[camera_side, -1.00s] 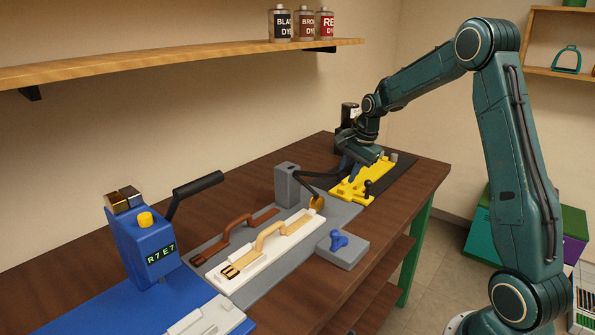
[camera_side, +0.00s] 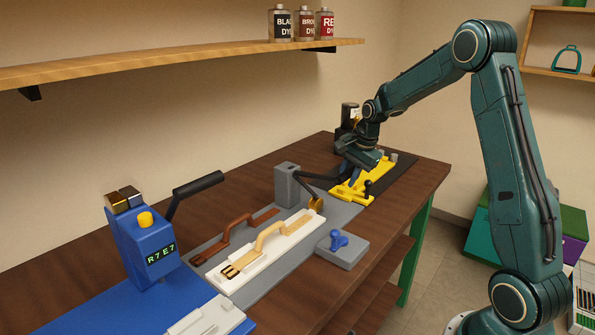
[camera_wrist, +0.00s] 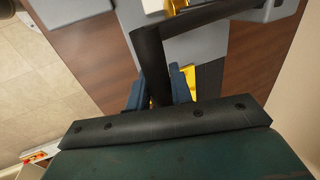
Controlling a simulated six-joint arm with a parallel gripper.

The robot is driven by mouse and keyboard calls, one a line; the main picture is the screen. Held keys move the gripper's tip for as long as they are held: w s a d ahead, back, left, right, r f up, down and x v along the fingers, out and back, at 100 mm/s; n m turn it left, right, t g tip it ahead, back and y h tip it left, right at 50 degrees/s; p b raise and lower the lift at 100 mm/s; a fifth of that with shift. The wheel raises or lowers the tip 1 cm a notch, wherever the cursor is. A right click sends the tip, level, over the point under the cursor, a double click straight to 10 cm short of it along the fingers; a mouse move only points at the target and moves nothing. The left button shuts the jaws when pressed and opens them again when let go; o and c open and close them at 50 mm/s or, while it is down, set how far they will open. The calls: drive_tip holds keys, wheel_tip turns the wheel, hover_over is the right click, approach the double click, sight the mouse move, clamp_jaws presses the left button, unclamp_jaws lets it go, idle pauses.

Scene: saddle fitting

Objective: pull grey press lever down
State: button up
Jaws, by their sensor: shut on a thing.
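The grey press (camera_side: 287,186) stands on a grey base in the middle of the bench in the side view. Its dark lever (camera_side: 318,176) reaches right from the press, nearly level, to my gripper (camera_side: 350,170). A brass tip (camera_side: 316,203) hangs below the lever's inner part. In the wrist view, the dark lever (camera_wrist: 149,50) runs between the blue fingers of my gripper (camera_wrist: 158,92), which is shut on it. The far end of the lever is hidden by my gripper in the side view.
A yellow fixture (camera_side: 347,193) lies beneath and beside my gripper. A white fixture (camera_side: 262,262) holds a tan strap piece. A grey block with a blue knob (camera_side: 338,240) sits near the front edge. A blue press (camera_side: 147,245) stands left. A shelf (camera_side: 180,61) hangs above.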

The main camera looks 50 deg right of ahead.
drive_tip(key=shift+s+f, duration=0.25)
drive_tip(key=shift+f, duration=0.1)
drive_tip(key=o, duration=0.8)
drive_tip(key=shift+c, duration=0.2)
drive_tip(key=shift+w+r, duration=0.1)
drive_tip(key=shift+r, duration=0.05)
drive_tip(key=shift+r, duration=0.1)
drive_tip(key=shift+r, duration=0.4)
drive_tip(key=shift+v, duration=2.6)
